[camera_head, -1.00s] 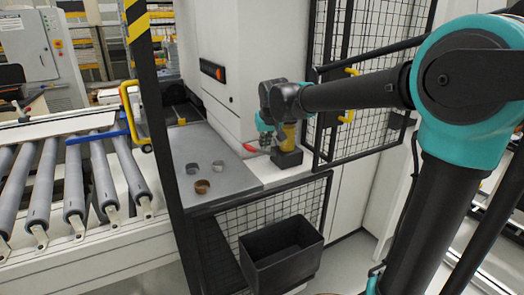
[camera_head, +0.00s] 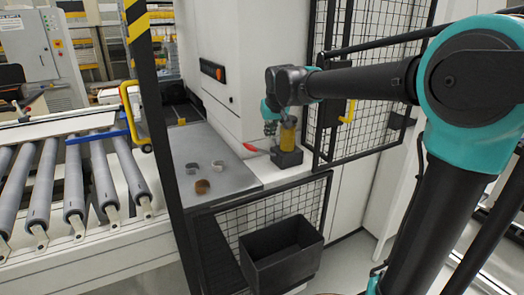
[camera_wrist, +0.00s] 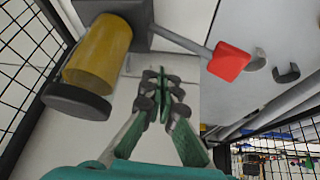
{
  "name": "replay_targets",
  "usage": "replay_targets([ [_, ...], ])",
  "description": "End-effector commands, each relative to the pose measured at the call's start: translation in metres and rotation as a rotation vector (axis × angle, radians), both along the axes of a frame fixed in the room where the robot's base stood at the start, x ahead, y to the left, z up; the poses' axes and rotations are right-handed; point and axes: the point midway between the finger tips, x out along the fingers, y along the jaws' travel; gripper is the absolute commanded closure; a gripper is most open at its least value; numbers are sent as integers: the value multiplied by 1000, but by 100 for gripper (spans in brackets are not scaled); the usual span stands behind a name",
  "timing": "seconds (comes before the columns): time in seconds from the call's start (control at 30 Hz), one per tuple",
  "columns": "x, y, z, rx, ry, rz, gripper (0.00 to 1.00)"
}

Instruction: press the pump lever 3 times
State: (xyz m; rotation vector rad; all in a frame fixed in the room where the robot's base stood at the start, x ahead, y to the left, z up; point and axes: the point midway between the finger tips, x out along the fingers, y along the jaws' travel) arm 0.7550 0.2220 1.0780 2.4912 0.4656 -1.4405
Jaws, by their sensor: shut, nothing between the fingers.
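The pump has a dark base (camera_head: 286,157) and a yellow cylinder (camera_head: 288,135) on the white ledge beside the mesh door. Its lever ends in a red grip (camera_head: 250,148) that points left. In the wrist view the yellow cylinder (camera_wrist: 100,50) is at upper left and the red grip (camera_wrist: 229,62) at upper right, joined by a grey rod. My gripper (camera_head: 270,128) is above the lever side of the pump. In the wrist view my gripper (camera_wrist: 161,85) is shut and empty, with its fingertips below the rod and apart from the red grip in the picture.
A grey plate (camera_head: 215,150) with several small ring pieces lies left of the pump. A black bin (camera_head: 281,255) stands below, in front of a mesh panel. An open mesh door (camera_head: 370,70) stands close behind my arm. A roller conveyor (camera_head: 75,185) is at left.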

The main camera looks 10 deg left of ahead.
Motion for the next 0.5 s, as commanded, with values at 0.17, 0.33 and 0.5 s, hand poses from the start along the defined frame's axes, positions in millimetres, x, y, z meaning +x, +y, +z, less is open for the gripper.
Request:
replay_targets([
  [0.17,4,-7,13,0,0,-1,100],
  [0.33,6,-9,19,0,0,0,100],
  [0.5,6,-9,19,0,0,0,100],
])
